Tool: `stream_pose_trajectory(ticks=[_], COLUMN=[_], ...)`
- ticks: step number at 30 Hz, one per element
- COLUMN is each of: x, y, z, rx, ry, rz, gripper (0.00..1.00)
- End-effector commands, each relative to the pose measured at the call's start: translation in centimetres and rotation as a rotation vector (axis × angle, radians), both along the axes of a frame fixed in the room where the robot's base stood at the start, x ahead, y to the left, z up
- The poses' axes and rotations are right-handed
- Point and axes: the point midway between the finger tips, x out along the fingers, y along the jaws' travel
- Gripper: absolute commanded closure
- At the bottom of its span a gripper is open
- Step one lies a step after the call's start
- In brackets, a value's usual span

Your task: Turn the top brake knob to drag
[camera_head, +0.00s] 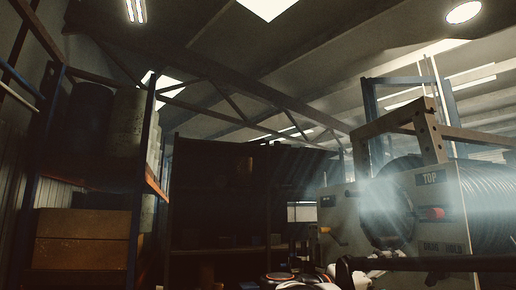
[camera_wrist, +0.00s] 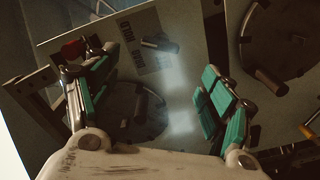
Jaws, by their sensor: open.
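The top brake knob (camera_head: 432,213) shows as a red knob in the head view, on the pale panel of the reel machine below a TOP label (camera_head: 430,179). A dark DRAG/HOLD label (camera_head: 443,247) is below it. In the wrist view a red part (camera_wrist: 72,48), seemingly this knob, is at the upper left beside the left finger, partly hidden. The label (camera_wrist: 145,48) appears turned over there. My gripper (camera_wrist: 152,92) is open and empty, its teal-padded fingers wide apart in front of the panel. I cannot tell whether a finger touches the knob.
A reel (camera_head: 385,205) with a crank handle (camera_wrist: 140,104) lies behind my fingers. A second reel (camera_wrist: 275,45) is at the upper right in the wrist view. An orange handle (camera_head: 340,236) sticks out left. Shelving with boxes (camera_head: 82,225) stands at the far left.

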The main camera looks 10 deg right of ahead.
Motion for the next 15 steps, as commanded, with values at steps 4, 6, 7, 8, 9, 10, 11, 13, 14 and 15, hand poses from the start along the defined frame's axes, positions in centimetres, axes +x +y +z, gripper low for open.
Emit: stream_pose_trajectory(ticks=[4,6,7,8,9,10,11,13,14,15], x=[0.2,0.3,0.3,0.3,0.4,0.5,0.5,0.6,0.6,0.7], y=[-3.1,-4.5,-5.1,-5.7,-6.5,-7.0,-7.5,-8.6,-9.0,-9.5], z=[0.2,0.2,0.2,0.2,0.2,0.2,0.2,0.2,0.2,0.2], rx=[0.000,0.001,0.001,0.001,0.002,0.002,0.001,0.001,0.001,0.002], ry=[0.000,0.001,0.001,0.001,0.001,0.001,0.001,0.001,0.001,0.001], rz=[-0.004,-0.004,-0.005,-0.005,-0.005,-0.005,-0.004,-0.003,-0.003,-0.003], gripper=[0.25,0.25,0.25,0.25,0.25,0.25,0.25,0.25,0.25,0.25])
